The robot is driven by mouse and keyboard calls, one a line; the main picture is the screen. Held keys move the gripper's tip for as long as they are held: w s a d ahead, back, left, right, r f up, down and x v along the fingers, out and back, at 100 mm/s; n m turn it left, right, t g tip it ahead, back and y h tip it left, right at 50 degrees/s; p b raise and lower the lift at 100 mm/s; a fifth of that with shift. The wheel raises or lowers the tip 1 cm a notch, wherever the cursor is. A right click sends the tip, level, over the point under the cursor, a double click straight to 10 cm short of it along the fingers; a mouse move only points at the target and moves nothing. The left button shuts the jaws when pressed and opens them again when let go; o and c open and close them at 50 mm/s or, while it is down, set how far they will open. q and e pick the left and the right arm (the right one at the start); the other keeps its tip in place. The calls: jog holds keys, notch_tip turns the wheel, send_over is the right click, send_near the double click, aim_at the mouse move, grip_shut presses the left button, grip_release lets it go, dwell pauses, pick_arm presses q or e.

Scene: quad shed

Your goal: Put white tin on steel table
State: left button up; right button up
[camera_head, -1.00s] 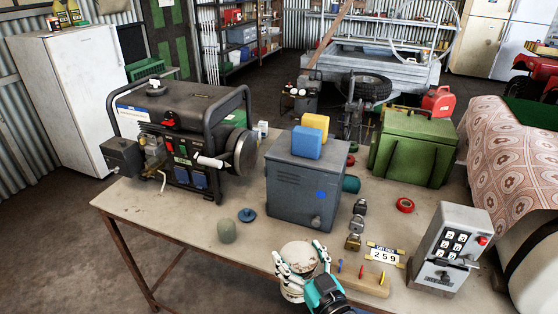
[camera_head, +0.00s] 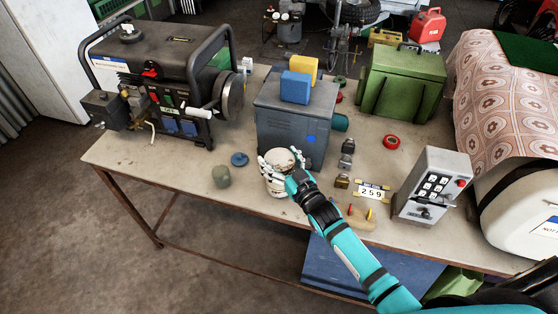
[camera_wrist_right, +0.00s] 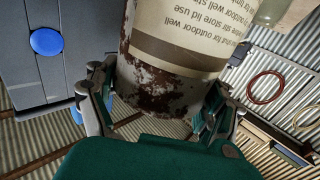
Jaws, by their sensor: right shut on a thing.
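The white tin (camera_head: 281,163), cream and rust-stained, is in my right gripper (camera_head: 277,168) in front of the grey-blue metal cabinet, over the front part of the table (camera_head: 190,181). The right wrist view shows the tin (camera_wrist_right: 173,45) up close, with rust and brown print on its side. The fingers of my right gripper (camera_wrist_right: 160,110) are shut around it from both sides. Whether its base touches the tabletop or hangs a little above it, I cannot tell. My left gripper is not in view.
The grey-blue cabinet (camera_head: 283,121) with sponge-like blocks stands just behind the tin. A green-grey cup (camera_head: 221,177) and a blue disc (camera_head: 239,159) lie to the left. A generator (camera_head: 165,75) fills the back left.

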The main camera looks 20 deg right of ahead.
jog(key=shift+f, duration=0.95)
jog(key=shift+f, duration=0.2)
jog(key=o, duration=1.6)
